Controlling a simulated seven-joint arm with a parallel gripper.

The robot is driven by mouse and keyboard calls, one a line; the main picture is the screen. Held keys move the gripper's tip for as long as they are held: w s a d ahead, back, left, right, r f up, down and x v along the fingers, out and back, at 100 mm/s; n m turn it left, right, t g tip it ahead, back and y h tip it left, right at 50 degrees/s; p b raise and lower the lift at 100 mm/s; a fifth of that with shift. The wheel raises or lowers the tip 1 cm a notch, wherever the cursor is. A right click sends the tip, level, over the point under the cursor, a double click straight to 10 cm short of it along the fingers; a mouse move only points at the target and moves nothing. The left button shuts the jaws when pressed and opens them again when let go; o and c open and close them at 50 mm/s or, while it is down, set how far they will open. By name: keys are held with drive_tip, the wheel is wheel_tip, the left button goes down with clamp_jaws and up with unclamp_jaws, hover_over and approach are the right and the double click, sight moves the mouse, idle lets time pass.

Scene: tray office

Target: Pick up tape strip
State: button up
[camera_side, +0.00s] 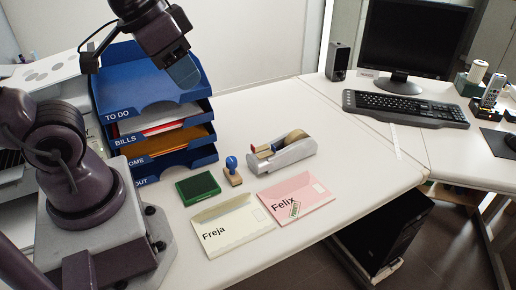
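A grey tape dispenser (285,155) with a brown tape roll (294,137) stands in the middle of the white desk. Its front end has a red and dark blue part (261,150). I cannot make out a separate tape strip there. My gripper (184,74) is high at the upper left, over the top blue tray, well away from the dispenser. Its tip overlaps the tray in the picture, and its fingers are too unclear to tell whether they are apart. Nothing is clearly seen held in it.
Stacked blue letter trays (205,155) stand left. A keyboard (405,107) and monitor (413,38) are right. Desk right of the dispenser is clear.

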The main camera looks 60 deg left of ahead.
drive_tip(key=w+a+f+m+g, duration=0.3)
drive_tip(key=w+a+f+m, duration=0.2)
drive_tip(key=w+f+m, duration=0.35)
drive_tip(key=w+a+f+m+g, duration=0.2)
drive_tip(key=w+a+f+m, duration=0.3)
drive_tip(key=w+f+m, duration=0.4)
drive_tip(key=shift+m, duration=0.25)
wheel_tip(320, 180, down, 5)
drive_tip(key=shift+s+a+f, duration=0.1)
drive_tip(key=shift+a, duration=0.05)
drive_tip(key=shift+a+f, duration=0.2)
drive_tip(key=shift+f, duration=2.5)
clamp_jaws()
